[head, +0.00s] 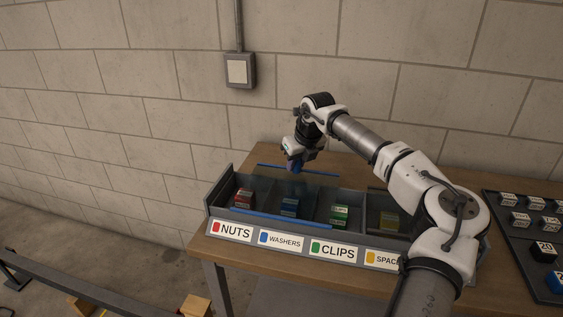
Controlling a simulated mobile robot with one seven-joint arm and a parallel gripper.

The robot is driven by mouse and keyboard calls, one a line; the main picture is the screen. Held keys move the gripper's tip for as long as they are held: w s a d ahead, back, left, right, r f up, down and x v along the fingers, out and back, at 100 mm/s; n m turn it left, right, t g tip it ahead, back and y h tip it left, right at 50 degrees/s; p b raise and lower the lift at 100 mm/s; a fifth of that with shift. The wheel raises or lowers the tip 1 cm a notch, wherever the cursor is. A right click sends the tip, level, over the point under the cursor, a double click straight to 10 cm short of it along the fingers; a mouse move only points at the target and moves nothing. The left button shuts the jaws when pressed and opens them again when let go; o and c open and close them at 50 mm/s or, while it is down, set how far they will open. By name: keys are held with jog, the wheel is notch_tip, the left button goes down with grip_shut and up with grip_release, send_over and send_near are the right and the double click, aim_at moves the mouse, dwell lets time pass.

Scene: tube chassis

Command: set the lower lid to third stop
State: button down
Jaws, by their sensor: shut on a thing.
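A long grey bin (209,196) with several compartments stands on the table. A clear lid with a blue front strip (262,217) and a blue back strip (270,167) lies over its left and middle part. I cannot tell for sure whether this is the lower lid. My gripper (294,168) points down over the back of this lid, shut on a small blue part that looks like its handle. The fingers mostly hide that part. Stop marks cannot be made out. The right end of the bin is partly hidden by my arm.
Labels (285,242) on the bin's front read nuts, washers, clips and, partly hidden, spacers. Small coloured boxes (289,207) lie inside. A dark tray of numbered blocks (520,235) sits at right on the wooden table (335,160). A block wall stands behind.

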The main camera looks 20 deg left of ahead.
jog(key=d, duration=2)
jog(key=shift+a+r, duration=0.1)
jog(key=c, duration=1.2)
grip_release()
jog(key=b+v, duration=0.3)
jog(key=v, duration=1)
jog(key=shift+r, duration=0.35)
jog(key=shift+s, duration=0.15)
